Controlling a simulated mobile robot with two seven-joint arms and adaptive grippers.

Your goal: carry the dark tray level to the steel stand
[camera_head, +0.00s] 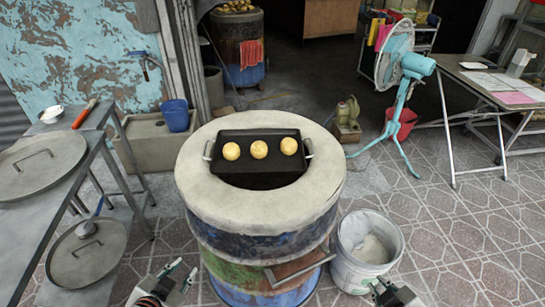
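The dark tray (262,166) sits over the round opening on top of the barrel oven (264,218), with a metal handle at each side. Three round golden buns (259,149) lie in a row in it. The steel stand (57,203) is at the left, with a grey top and a lower shelf. My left gripper (181,270) is low at the bottom edge, left of the barrel, and looks open and empty. My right gripper (383,283) is low at the bottom right, by the white bucket, and looks open and empty. Both are apart from the tray.
A round lid (40,165), a white bowl (51,115) and a red-handled tool (84,114) occupy the stand's top. Another round lid (87,252) is on its lower level. A white bucket (366,247) stands right of the barrel. A turquoise fan (395,62) stands behind right.

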